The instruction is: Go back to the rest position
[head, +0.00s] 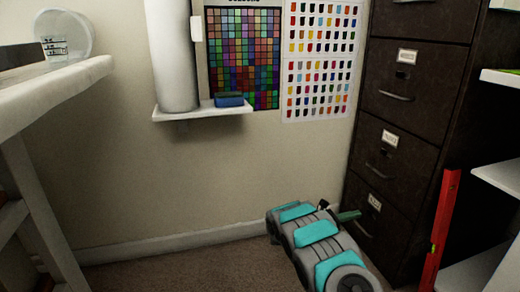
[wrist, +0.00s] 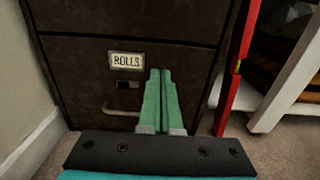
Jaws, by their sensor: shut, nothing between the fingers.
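My gripper (head: 347,216) is at the lower right of the head view, low in front of the dark filing cabinet (head: 408,90). In the wrist view its two green fingers (wrist: 161,82) lie together, shut and empty. They point at the cabinet's bottom drawer, which bears a "ROLLS" label (wrist: 126,60) and a metal handle (wrist: 120,108). The fingers overlap the drawer front in the picture; I cannot tell whether they touch it. The drawers that show look closed.
A red spirit level (head: 440,230) leans upright right of the cabinet, beside white shelving (head: 498,177). A white table (head: 50,92) with a clear tub (head: 64,38) stands at left. A wall shelf (head: 200,112) holds a white roll (head: 171,55) and a blue block (head: 229,99). Carpet is clear left of my arm.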

